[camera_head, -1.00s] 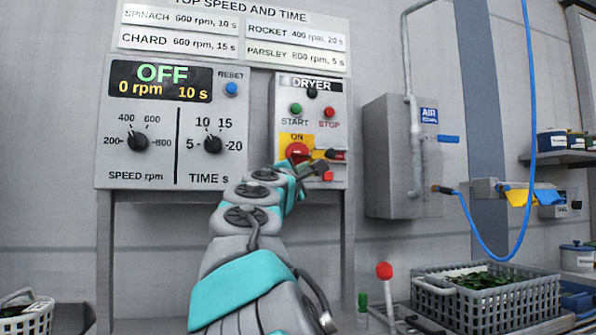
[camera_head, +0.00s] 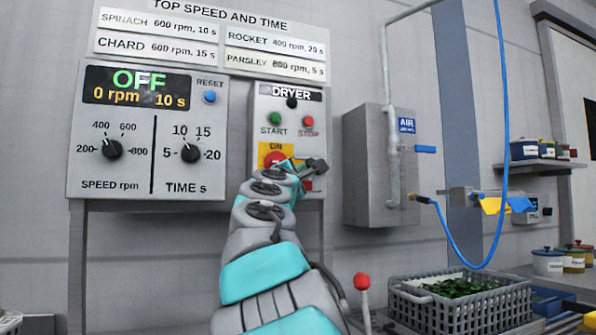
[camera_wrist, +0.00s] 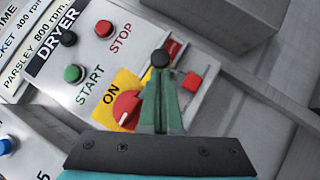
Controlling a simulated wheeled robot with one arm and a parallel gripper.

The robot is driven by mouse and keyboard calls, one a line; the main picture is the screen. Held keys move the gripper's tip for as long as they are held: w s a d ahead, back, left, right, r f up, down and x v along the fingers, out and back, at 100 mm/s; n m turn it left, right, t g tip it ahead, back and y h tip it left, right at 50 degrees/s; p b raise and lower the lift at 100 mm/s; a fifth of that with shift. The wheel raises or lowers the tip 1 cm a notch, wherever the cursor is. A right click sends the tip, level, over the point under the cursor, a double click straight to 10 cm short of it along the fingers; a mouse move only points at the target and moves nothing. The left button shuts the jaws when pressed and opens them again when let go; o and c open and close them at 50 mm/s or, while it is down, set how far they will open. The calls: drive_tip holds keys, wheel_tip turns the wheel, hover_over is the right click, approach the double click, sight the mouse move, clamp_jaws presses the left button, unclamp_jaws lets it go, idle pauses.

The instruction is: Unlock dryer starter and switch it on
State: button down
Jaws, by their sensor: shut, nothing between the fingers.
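The dryer starter panel (camera_head: 262,103) has a black knob at the top, a green START button (camera_head: 274,118) and a red STOP button (camera_head: 308,121). Below is a red rotary switch (camera_head: 275,158) on a yellow plate marked ON; it also shows in the wrist view (camera_wrist: 125,104). My gripper (camera_wrist: 161,78) is shut and empty, its green fingers in front of the panel just right of the switch. A round black part (camera_wrist: 160,58) shows at the fingertips; I cannot tell whether they touch it. A small red block (camera_wrist: 192,82) sits right of the fingers. My arm hides the panel's lower part.
The speed and time panel (camera_head: 80,150) to the left reads OFF, 0 rpm, 10 s. A grey air box (camera_head: 365,170) with a pipe and blue hose (camera_head: 503,120) stands to the right. A grey basket of greens (camera_head: 475,305) is at the lower right.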

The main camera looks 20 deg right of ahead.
drive_tip(key=d, duration=0.3)
drive_tip(key=shift+d, duration=0.4)
drive_tip(key=w+a+b+v, duration=0.1)
drive_tip(key=v, duration=0.5)
drive_tip(key=w+a+b+v, duration=0.1)
drive_tip(key=b+v, duration=0.1)
drive_tip(key=v, duration=0.5)
drive_tip(key=shift+f, duration=0.4)
drive_tip(key=shift+a, duration=0.1)
